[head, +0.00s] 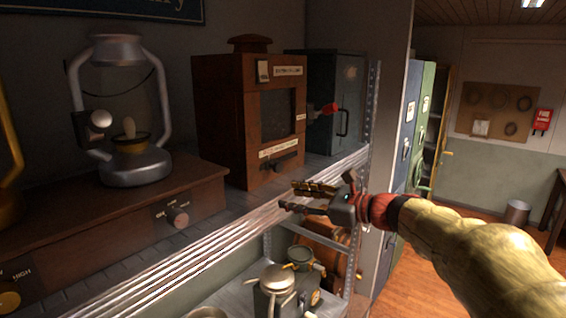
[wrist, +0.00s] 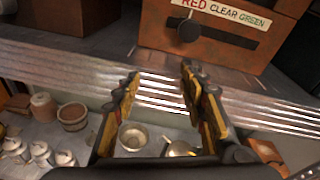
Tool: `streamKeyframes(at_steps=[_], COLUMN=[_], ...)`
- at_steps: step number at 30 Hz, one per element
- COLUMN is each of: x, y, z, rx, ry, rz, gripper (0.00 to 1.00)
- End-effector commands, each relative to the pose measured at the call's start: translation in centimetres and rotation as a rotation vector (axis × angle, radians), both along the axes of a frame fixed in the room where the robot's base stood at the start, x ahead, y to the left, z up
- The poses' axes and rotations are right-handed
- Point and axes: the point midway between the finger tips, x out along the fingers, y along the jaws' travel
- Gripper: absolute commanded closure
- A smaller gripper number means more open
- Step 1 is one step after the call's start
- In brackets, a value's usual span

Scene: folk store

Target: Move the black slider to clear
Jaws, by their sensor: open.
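The black slider (wrist: 188,30) is a round dark knob in a dark slot low on the front of a brown wooden box (head: 222,122). In the wrist view the label (wrist: 222,10) above the slot reads RED, CLEAR, GREEN from left to right. The knob sits at the left part of the slot, by RED. My gripper (head: 290,196), also in the wrist view (wrist: 158,76), is open and empty. It is in front of and below the box, over the metal shelf edge, apart from the knob. The fingertips point toward the box.
A lantern (head: 134,165) on a brown base with a knob stands left of the box. A dark metal case (head: 318,75) with a red-tipped lever stands to its right. The ridged shelf edge (head: 210,235) runs below, with pots (wrist: 73,116) on a lower shelf.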

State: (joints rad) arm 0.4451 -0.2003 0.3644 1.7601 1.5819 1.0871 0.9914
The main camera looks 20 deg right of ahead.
Motion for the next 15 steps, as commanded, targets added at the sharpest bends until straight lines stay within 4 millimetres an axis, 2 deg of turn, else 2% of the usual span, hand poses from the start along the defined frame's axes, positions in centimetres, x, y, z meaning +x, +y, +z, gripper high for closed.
streamKeyframes(at_steps=[3,6,11,15], x=[1.0,1.5,2.2,3.6], y=[-0.8,-1.3,-1.3,-0.2], z=[2.6,4.3,5.3,5.2], rx=[0.149,0.245,0.303,0.301], ry=[0.018,0.029,0.035,0.037], rz=[-0.034,-0.048,-0.055,-0.053], gripper=[0.58,0.58,0.58,0.58])
